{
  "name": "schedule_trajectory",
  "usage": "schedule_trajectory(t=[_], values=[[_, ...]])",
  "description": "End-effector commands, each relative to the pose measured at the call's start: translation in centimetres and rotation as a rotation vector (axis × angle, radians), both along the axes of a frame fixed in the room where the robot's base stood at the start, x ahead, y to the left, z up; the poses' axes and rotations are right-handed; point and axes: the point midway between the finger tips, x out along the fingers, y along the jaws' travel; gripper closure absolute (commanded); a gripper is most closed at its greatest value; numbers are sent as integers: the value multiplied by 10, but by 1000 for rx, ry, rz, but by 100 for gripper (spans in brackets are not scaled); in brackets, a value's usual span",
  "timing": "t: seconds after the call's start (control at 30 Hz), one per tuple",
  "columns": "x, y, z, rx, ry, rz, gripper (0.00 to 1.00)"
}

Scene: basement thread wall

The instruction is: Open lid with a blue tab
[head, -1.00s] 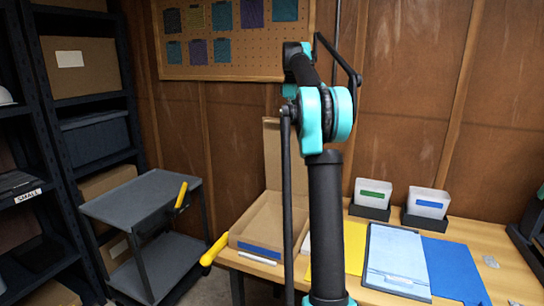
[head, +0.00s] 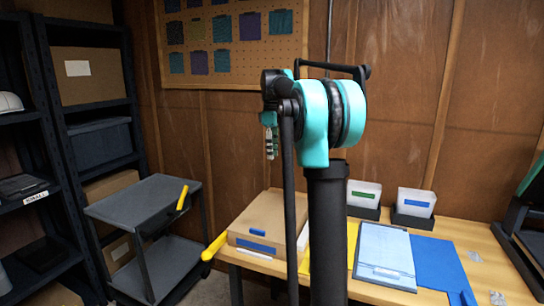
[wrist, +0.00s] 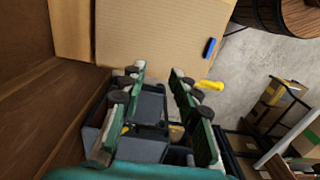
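A cardboard box (head: 262,218) sits at the left end of the wooden table with its lid lying flat over it. A small blue tab (head: 258,232) stands at the lid's front edge, and a blue label marks the box front below it. In the wrist view the lid (wrist: 160,35) fills the upper middle, with the blue tab (wrist: 210,47) near its right edge. My gripper (wrist: 157,78) is open and empty, fingers apart. In the head view my gripper (head: 270,145) hangs above the box, clear of it, partly hidden by my arm.
A grey cart (head: 145,200) with yellow handles stands left of the table. A yellow sheet, a pale blue folder (head: 385,252) and a blue mat (head: 440,265) lie to the right. Two white bins (head: 364,195) stand behind. Dark shelving is at far left.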

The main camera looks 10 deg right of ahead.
Motion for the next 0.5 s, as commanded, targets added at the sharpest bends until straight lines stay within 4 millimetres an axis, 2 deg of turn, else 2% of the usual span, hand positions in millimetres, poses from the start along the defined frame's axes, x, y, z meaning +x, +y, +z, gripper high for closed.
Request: schedule_trajectory(t=[0.2, 0.5], values=[[-9, 7, -8, 0, 0, 0, 69], [-10, 8, -9, 0, 0, -1, 69]])
